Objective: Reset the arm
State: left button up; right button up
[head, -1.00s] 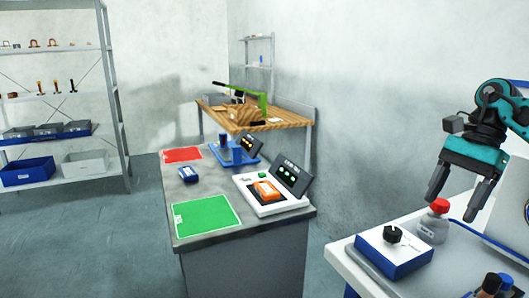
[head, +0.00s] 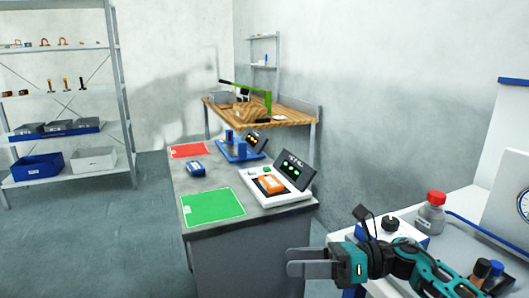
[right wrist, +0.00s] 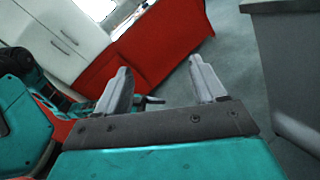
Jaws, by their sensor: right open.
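My right arm (head: 400,262) comes in from the lower right in the head view, teal and dark grey. My right gripper (head: 290,262) points left, in front of the grey workbench and left of the white side table. In the right wrist view its two grey fingers (right wrist: 160,85) stand apart with nothing between them. Behind them are a grey floor and a red panel. My left gripper is in neither view.
A red-capped bottle (head: 431,214) stands on the side table. Floor at left is clear.

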jog(key=s+d+f+n+t+h, duration=0.3)
jog(key=f+n, duration=0.4)
jog(key=n, duration=0.3)
jog(key=s+d+f+n+t+h, duration=0.3)
jog(key=s+f+n+t+h, duration=0.2)
jog(key=n, duration=0.5)
jog(key=s+d+f+n+t+h, duration=0.2)
jog(key=f+n+h, duration=0.4)
jog(key=f+n, duration=0.3)
jog(key=s+n+t, duration=0.1)
jog(key=t, duration=0.1)
jog(key=shift+s+d+n+t, duration=0.3)
jog(key=shift+s+d+t, duration=0.1)
jog(key=s+f+m+g, duration=0.1)
jog(key=s, duration=0.1)
jog(key=s+d+f+m+g+h, duration=0.1)
jog(key=s+f, duration=0.1)
jog(key=s+d+f+m+g, duration=0.1)
jog(key=s+m, duration=0.1)
jog(key=shift+s+f, duration=0.35)
